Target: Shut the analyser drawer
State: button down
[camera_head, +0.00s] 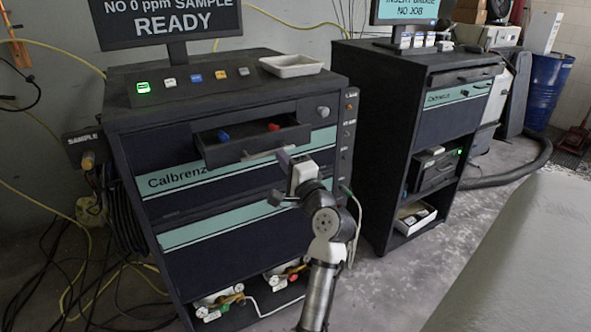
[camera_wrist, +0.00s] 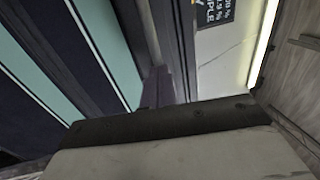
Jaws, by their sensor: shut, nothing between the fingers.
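The analyser (camera_head: 160,160) is a dark cabinet with pale green bands, at left in the head view. Its drawer (camera_head: 222,156) stands pulled out below the button panel, with a blue item (camera_head: 223,136) and a red item (camera_head: 273,127) inside. My gripper (camera_head: 284,154) is at the drawer's front, near its right half, and hides part of the front. I cannot tell whether it touches. In the wrist view the shut fingers (camera_wrist: 157,88) point toward the dark cabinet front, with the green bands (camera_wrist: 105,45) at left.
A white tray (camera_head: 291,66) and a screen (camera_head: 168,20) sit on top of the analyser. A second cabinet (camera_head: 415,130) stands to the right, with a narrow gap between. Cables hang at the left. A blue barrel (camera_head: 549,92) stands at the back right. Grey floor shows at right.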

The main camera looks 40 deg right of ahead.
aim_at(264, 141)
jog(key=x, duration=0.3)
jog(key=f+x, duration=0.1)
jog(key=x, duration=0.3)
jog(key=f+b+x, duration=0.1)
jog(key=x, duration=0.3)
jog(key=shift+w+f, duration=0.1)
jog(key=shift+w, duration=0.3)
jog(key=shift+w+r, duration=0.1)
jog(key=shift+r, duration=0.25)
jog(key=shift+a+r, duration=0.1)
